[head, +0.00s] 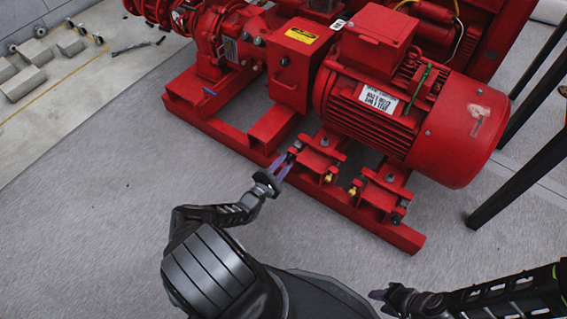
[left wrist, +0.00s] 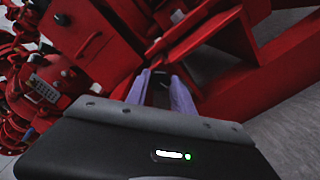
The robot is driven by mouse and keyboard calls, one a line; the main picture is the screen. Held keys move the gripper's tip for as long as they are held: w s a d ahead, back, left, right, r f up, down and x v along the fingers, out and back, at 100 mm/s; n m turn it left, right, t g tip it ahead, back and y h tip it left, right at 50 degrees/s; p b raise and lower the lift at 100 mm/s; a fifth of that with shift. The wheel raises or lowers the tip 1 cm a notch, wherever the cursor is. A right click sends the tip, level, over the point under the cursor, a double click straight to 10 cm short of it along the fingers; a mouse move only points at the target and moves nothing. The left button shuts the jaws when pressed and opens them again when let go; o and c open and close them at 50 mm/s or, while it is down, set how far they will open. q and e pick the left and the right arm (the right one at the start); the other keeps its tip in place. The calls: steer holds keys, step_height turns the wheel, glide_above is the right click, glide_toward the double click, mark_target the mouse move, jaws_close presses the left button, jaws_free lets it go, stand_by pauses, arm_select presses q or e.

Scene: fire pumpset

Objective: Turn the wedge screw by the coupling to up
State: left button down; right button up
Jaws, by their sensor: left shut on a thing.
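The wedge screw by the coupling (head: 296,146) is a small dark part at the left end of the motor's nearer mount, close to the red coupling guard (head: 292,70). My left gripper (head: 284,162) reaches it from the front left, with its purple fingers shut on it. In the left wrist view the two fingers (left wrist: 160,88) lie either side of a dark piece, mostly hidden between them. I cannot tell which way the screw points. My right gripper (head: 377,295) is low in the head view, away from the pump set; its finger opening is unclear.
The red motor (head: 400,95) overhangs the mounts. Brass-coloured bolts (head: 328,179) and another dark screw (head: 397,217) sit on the mounts along the red base frame (head: 405,238). Dark legs (head: 510,180) stand at the right. The grey floor in front is clear.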

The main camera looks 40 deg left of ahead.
arm_select(q)
steer(key=shift+m, duration=0.5)
steer(key=c, duration=1.1)
jaws_free()
steer(key=s+p, duration=0.2)
steer(key=s, duration=0.5)
steer(key=shift+s, duration=0.4)
